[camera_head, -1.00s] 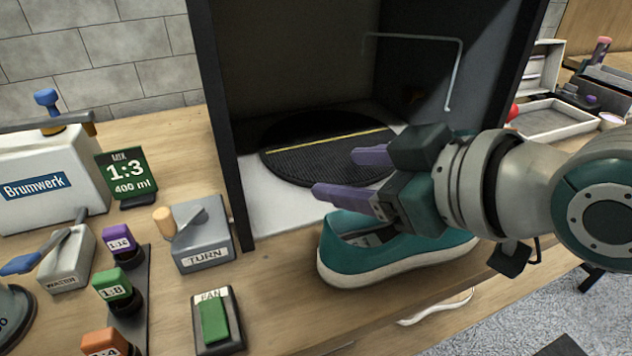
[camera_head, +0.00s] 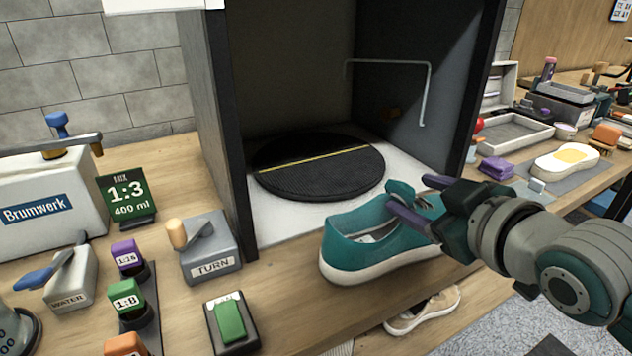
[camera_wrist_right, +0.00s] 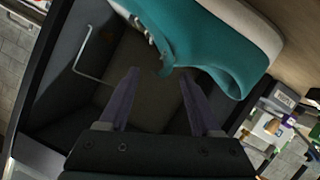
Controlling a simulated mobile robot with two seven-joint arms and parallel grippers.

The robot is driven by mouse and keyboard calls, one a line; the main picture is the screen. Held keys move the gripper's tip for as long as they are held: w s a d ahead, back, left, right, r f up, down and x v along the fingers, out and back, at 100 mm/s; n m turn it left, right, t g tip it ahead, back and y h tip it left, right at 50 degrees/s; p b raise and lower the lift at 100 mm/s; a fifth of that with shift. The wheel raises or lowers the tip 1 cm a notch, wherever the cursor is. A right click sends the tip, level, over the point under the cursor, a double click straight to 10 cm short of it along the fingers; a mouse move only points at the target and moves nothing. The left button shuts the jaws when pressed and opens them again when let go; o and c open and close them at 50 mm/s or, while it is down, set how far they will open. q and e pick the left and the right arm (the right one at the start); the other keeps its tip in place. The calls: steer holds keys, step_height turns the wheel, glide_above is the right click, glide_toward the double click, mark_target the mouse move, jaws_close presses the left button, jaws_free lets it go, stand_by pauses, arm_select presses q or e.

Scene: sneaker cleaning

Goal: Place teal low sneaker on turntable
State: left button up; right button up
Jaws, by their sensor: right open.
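The teal low sneaker (camera_head: 370,256) with a white sole stands on the wooden bench in front of the booth. The turntable (camera_head: 320,185), a black ribbed disc with a yellow line, lies inside the booth with nothing on it. My right gripper (camera_head: 407,191) is open at the sneaker's upper right edge, with a raised teal part of the shoe appearing between its purple fingers. In the right wrist view the open fingers (camera_wrist_right: 156,72) point towards the booth, and the sneaker (camera_wrist_right: 220,45) fills the upper right. I cannot tell whether they touch. My left gripper is out of view.
The booth's dark side walls (camera_head: 225,130) flank the turntable, and a bent rod (camera_head: 428,95) hangs inside. The TURN switch box (camera_head: 208,248) and a green button (camera_head: 230,322) stand left of the sneaker. A beige shoe (camera_head: 425,310) lies lower, beyond the bench edge.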

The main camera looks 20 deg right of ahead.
steer(key=shift+x, duration=0.95)
jaws_close()
stand_by(0.7)
